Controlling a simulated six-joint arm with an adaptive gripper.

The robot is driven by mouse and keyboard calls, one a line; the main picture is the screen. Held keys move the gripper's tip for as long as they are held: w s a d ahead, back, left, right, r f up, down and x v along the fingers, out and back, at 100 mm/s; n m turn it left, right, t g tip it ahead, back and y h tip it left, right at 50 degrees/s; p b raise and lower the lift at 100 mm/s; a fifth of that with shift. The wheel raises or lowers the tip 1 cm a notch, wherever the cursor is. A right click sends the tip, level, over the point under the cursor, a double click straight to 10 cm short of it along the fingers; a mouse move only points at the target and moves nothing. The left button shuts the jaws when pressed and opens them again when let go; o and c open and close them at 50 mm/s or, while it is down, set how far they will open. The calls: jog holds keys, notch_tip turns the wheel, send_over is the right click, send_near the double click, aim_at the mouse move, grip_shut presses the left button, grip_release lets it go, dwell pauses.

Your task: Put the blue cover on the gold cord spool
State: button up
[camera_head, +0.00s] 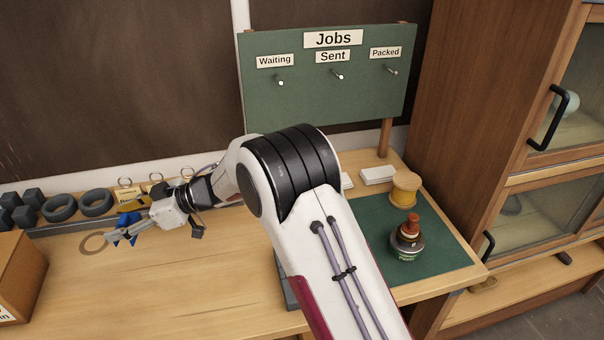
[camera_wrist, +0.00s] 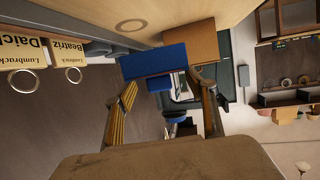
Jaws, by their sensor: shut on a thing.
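The blue cover (camera_head: 124,220) is held at the end of my gripper (camera_head: 118,238), over the left part of the bench. In the wrist view the blue cover (camera_wrist: 152,60) sits between the two fingertips of my gripper (camera_wrist: 162,82), which is shut on it. The fingers hide part of the cover in the head view. The gold cord spool (camera_head: 405,188) stands upright at the back of the green mat (camera_head: 440,262), at the right, far from my gripper. Its top is bare. The spool cannot be made out in the wrist view.
White blocks (camera_head: 378,174) lie left of the spool. Black rings (camera_head: 97,203) and yellow tags (camera_head: 130,198) line the back edge. A cardboard box (camera_head: 20,275) stands at left. The front bench is clear.

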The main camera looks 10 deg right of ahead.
jog(key=shift+w+d, duration=0.1)
jog(key=w+d+r+m+t+h, duration=0.15)
jog(key=w+d, duration=0.25)
jog(key=d, duration=0.8)
jog(key=w+d+r+m+t+h, duration=0.1)
jog(key=w+d+r+m+t, duration=0.25)
jog(key=d, duration=0.85)
jog(key=w+d+r+m+t+h, duration=0.15)
jog(key=w+d, duration=0.35)
jog(key=d, duration=0.7)
jog(key=s+d+m+t+h, duration=0.1)
jog(key=s+d+m+h, duration=0.2)
jog(key=d, duration=0.9)
jog(key=s+d+r+m+t+h, duration=0.1)
jog(key=s+d+m+t+h, duration=0.1)
jog(key=d, duration=1.1)
jog(key=s+d+r+m+t+h, duration=0.1)
jog(key=s+d+m+t+h, duration=0.1)
jog(key=d, duration=1)
jog(key=shift+s+d+m+h, duration=0.4)
jog(key=shift+s+m+h, duration=0.45)
jog(key=shift+m+h, duration=0.45)
jog(key=shift+r, duration=0.1)
jog(key=shift+f, duration=3.15)
